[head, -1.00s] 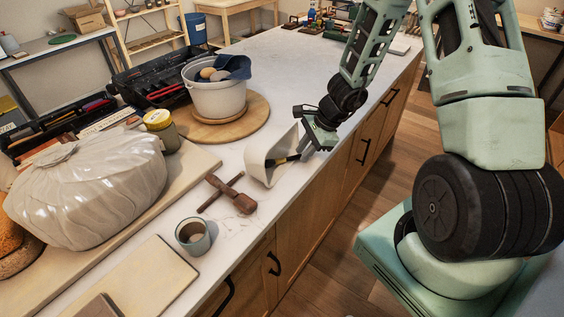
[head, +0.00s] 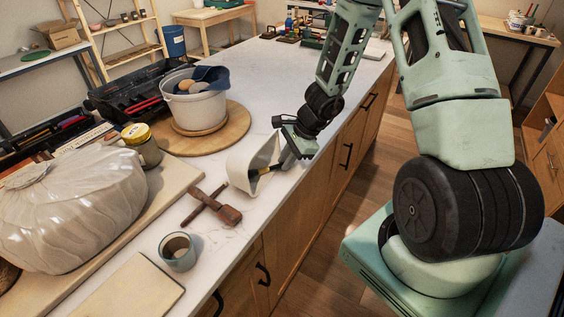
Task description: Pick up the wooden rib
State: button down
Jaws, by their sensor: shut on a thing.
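My gripper (head: 276,168) is at the mouth of a white curved vessel (head: 242,163) lying on its side near the counter's front edge. Its fingers reach into or just in front of the opening. They are shut on a small, partly hidden piece with a tan part, which seems to be the wooden rib (head: 263,171). Its full outline cannot be made out, nor whether it touches the vessel.
Crossed brown wooden tools (head: 213,207) and a small cup (head: 177,251) lie nearer on the white counter. A white bucket (head: 197,105) stands on a round board (head: 237,123) behind.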

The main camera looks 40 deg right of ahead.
notch_tip(320, 180, up, 7)
jog(key=shift+f+p, duration=0.1)
jog(key=shift+p, duration=0.45)
jog(key=s+d+f+b, duration=0.1)
jog(key=s+d+b, duration=0.2)
jog(key=s+b, duration=0.7)
jog(key=s, duration=0.4)
jog(key=shift+d, duration=0.4)
jog(key=shift+s+d+r+b, duration=0.15)
jog(key=shift+s+d+b, duration=0.05)
jog(key=shift+s+b, duration=0.65)
jog(key=shift+s+d+r+b, duration=0.1)
jog(key=shift+s+d+b, duration=0.05)
jog(key=shift+s+b, duration=0.65)
jog(key=shift+s+d+r+b, duration=0.2)
jog(key=shift+s+b, duration=0.5)
jog(key=shift+s, duration=0.25)
jog(key=shift+s, duration=0.15)
